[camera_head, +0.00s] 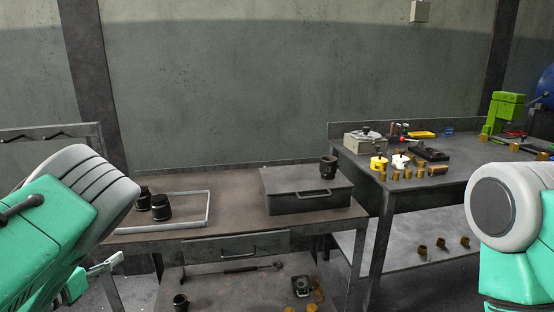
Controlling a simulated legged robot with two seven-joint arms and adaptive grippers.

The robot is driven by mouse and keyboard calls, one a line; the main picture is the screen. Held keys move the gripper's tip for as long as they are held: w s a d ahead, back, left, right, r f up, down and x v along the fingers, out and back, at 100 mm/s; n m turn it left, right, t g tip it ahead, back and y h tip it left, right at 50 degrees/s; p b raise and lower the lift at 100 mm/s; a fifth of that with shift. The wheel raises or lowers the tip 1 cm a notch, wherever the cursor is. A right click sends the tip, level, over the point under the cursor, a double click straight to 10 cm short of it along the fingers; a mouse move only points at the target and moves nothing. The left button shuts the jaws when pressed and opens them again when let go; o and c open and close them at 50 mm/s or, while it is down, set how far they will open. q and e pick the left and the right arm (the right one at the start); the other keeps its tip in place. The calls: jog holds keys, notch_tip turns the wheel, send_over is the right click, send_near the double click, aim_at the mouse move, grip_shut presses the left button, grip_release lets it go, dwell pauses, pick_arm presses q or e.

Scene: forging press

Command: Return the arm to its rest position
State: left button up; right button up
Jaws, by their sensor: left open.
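My left arm comes in from the left in the head view, its green and grey links filling the lower left corner. My left gripper (106,264) shows only in part below the arm, in front of the near table's left front edge. It is open, and I see nothing between its fingers. The rest of it is hidden behind the arm. My right arm (508,215) shows as a green and grey link at the right edge. My right gripper is out of the picture.
The brown metal table (236,224) holds a grey box (305,190), a pale frame (208,211) and several dark cylinders. The right table (388,208) holds brass parts, yellow and white items, and a green machine (503,113). A lower shelf (225,291) holds tools. The tabletop's middle is clear.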

pick_arm(q)
jog(key=s+d+f+n+g+y, duration=0.2)
jog(key=s+f+n+g, duration=0.2)
jog(key=s+f+n, duration=0.5)
jog(key=s+d+f+n+g+y, duration=0.2)
jog(key=s+f+n+g, duration=0.2)
jog(key=s+f+n, duration=0.5)
jog(key=s+d+f+n+g+h, duration=0.1)
jog(key=s+d+n+g, duration=0.3)
jog(key=s+n, duration=0.5)
jog(key=s+d+f+n+g+h, duration=0.1)
jog(key=s+d+n+g, duration=0.3)
jog(key=s+d+n, duration=0.4)
jog(key=shift+s+d+f+n+h, duration=0.3)
jog(key=shift+s+d+f+n, duration=0.1)
jog(key=shift+s+f+n, duration=0.3)
jog(key=shift+a, duration=0.3)
jog(key=shift+w, duration=0.1)
jog(key=shift+d, duration=0.25)
jog(key=shift+a, duration=0.15)
